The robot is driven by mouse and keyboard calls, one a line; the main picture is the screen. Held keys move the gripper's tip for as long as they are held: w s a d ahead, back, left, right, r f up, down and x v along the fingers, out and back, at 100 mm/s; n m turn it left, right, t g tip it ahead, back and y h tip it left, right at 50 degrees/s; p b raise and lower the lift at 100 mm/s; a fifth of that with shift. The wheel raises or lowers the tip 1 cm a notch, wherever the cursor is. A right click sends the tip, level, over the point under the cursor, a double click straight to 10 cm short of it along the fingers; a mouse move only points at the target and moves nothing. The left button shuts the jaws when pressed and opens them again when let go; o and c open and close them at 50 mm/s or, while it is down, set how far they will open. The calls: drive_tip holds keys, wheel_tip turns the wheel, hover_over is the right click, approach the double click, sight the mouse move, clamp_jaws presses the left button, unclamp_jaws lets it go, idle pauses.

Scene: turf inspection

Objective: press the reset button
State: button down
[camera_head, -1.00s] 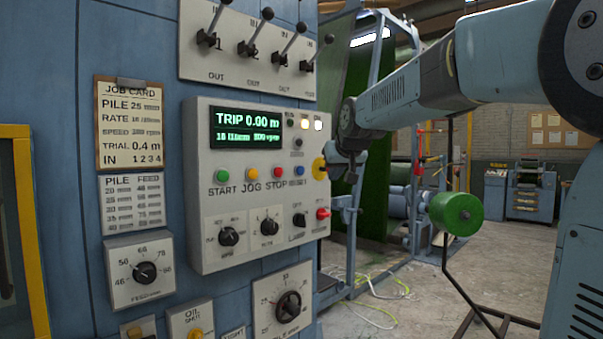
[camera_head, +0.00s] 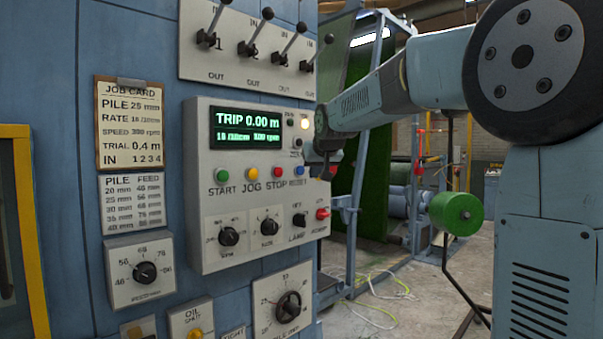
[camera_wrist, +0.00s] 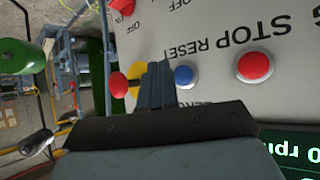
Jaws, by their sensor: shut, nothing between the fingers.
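The blue reset button (camera_head: 299,170) is on the white control panel (camera_head: 210,262), at the right end of the button row. In the wrist view, where the panel appears upside down, the blue button (camera_wrist: 184,76) sits just right of my fingertips. My gripper (camera_wrist: 156,70) is shut and empty, and its tips overlap a yellow plate in that view. In the head view my gripper (camera_head: 317,164) is at the panel's right edge, close beside the button. I cannot tell whether it touches the panel. The display (camera_head: 246,129) reads TRIP 0.00 m.
The red stop button (camera_head: 278,172) is just left of the blue one. A red knob (camera_wrist: 119,85) stands out beside the yellow plate (camera_wrist: 134,76). A red power switch (camera_head: 322,214) is below. A green roll (camera_head: 456,213) stands right of the machine over open floor.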

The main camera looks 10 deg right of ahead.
drive_tip(key=shift+w+a, duration=0.5)
drive_tip(key=shift+w, duration=0.2)
drive_tip(key=shift+w, duration=0.1)
idle(1.6)
drive_tip(key=shift+w+a, duration=0.2)
drive_tip(key=shift+a, duration=0.05)
drive_tip(key=shift+w+a, duration=0.3)
drive_tip(key=shift+w, duration=0.1)
idle(1.1)
drive_tip(key=shift+d, duration=0.1)
drive_tip(key=shift+s+d, duration=0.45)
drive_tip(key=shift+s, duration=0.3)
drive_tip(key=s+d, duration=0.1)
drive_tip(key=s, duration=0.1)
drive_tip(key=s+d, duration=0.2)
idle(0.7)
